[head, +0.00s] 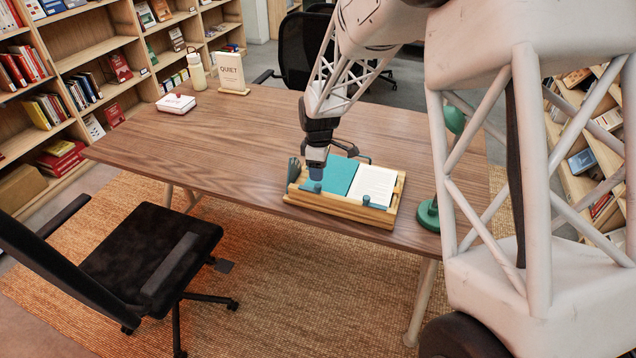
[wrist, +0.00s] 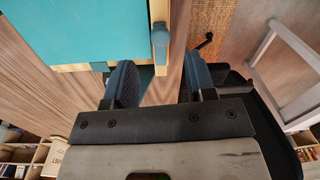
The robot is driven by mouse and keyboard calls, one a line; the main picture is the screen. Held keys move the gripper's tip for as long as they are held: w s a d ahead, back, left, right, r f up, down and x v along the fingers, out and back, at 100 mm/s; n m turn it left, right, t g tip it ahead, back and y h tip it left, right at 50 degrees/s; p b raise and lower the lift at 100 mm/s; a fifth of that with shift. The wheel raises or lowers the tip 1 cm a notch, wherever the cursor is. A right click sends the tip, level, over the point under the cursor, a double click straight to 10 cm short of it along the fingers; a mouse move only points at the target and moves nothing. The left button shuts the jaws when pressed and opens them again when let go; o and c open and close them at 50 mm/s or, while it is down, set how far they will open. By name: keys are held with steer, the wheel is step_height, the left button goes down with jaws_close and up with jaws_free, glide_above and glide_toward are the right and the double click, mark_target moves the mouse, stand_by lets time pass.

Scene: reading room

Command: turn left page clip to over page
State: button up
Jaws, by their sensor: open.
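My gripper (head: 314,167) is over the left end of the wooden book stand (head: 336,207), pointing down. In the wrist view its two dark fingers (wrist: 160,82) are apart with nothing between them. The blue-grey left page clip (wrist: 160,38) sits on the stand's wooden rail, ahead of the gap between the fingers and not touching them. It seems to lie along the rail, beside the teal left page (wrist: 75,28) rather than across it. In the head view the clip (head: 316,188) shows small at the front left. The white right page (head: 373,184) lies to its right.
A second clip (head: 367,200) is at the front right of the stand. A green lamp base (head: 428,215) stands just right of it. A QUIET sign (head: 231,72), a bottle (head: 196,72) and a white box (head: 176,104) are at the far left. The table's left middle is clear.

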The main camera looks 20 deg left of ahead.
mark_target(318, 185)
steer(key=shift+s+f, duration=0.15)
steer(key=shift+f, duration=2.55)
steer(key=c, duration=0.9)
